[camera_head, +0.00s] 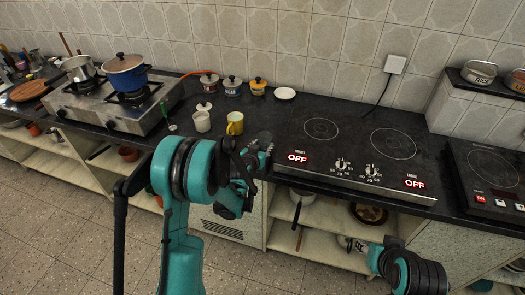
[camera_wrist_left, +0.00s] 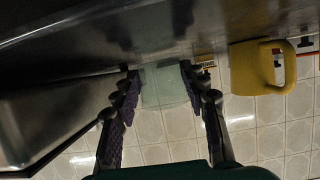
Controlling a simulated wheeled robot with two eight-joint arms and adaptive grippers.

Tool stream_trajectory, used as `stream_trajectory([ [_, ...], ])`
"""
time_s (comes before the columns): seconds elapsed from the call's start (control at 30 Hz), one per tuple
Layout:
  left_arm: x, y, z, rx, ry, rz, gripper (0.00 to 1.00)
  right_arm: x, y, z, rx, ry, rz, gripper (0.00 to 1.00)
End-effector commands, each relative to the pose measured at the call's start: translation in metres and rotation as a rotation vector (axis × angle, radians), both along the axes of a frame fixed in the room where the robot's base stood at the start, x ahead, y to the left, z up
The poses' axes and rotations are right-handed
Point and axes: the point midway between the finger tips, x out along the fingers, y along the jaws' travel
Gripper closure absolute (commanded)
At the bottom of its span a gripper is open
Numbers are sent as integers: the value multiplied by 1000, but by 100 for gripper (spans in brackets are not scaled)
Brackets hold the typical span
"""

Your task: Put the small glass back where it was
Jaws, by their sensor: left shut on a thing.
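The small glass (camera_wrist_left: 163,86) is pale and see-through in the left wrist view. It sits between the purple-padded fingers of my left gripper (camera_wrist_left: 160,88), which is shut on it. In the head view my left gripper (camera_head: 262,148) is at the front edge of the dark counter, right of the yellow mug (camera_head: 235,123). The glass cannot be made out there. I cannot tell whether it touches the counter. The yellow mug also shows in the left wrist view (camera_wrist_left: 256,68), beside the glass and apart from it. My right gripper (camera_head: 350,243) is low, by the shelf under the counter; its fingers are unclear.
A white mug (camera_head: 202,122) stands left of the yellow one. Several lidded jars (camera_head: 232,87) and a white saucer (camera_head: 285,93) are along the wall. A cooktop (camera_head: 355,150) reading OFF lies to the right. A gas stove with a blue pot (camera_head: 125,75) is left.

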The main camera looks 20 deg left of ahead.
Motion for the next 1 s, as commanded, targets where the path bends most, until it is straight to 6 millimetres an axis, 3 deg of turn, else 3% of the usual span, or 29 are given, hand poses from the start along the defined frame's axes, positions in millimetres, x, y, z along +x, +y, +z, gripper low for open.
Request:
stream_trajectory([
  [0.03, 0, 0, -7, 0, 0, 0, 87, 0, 0, -5, 0, 0, 0, 60],
  [0.37, 0, 0, -8, 0, 0, 0, 87, 0, 0, -2, 0, 0, 0, 60],
  [0.4, 0, 0, -8, 0, 0, 0, 52, 0, 0, -2, 0, 0, 0, 60],
  [0.47, 0, 0, -8, 0, 0, 0, 36, 0, 0, -3, 0, 0, 0, 60],
  [0.83, -1, 0, -4, 0, 0, 0, 36, 0, 0, -2, 0, 0, 0, 60],
  [1.0, -24, 1, 7, -1, 0, 1, 36, 0, 0, 7, 0, 0, 0, 60],
])
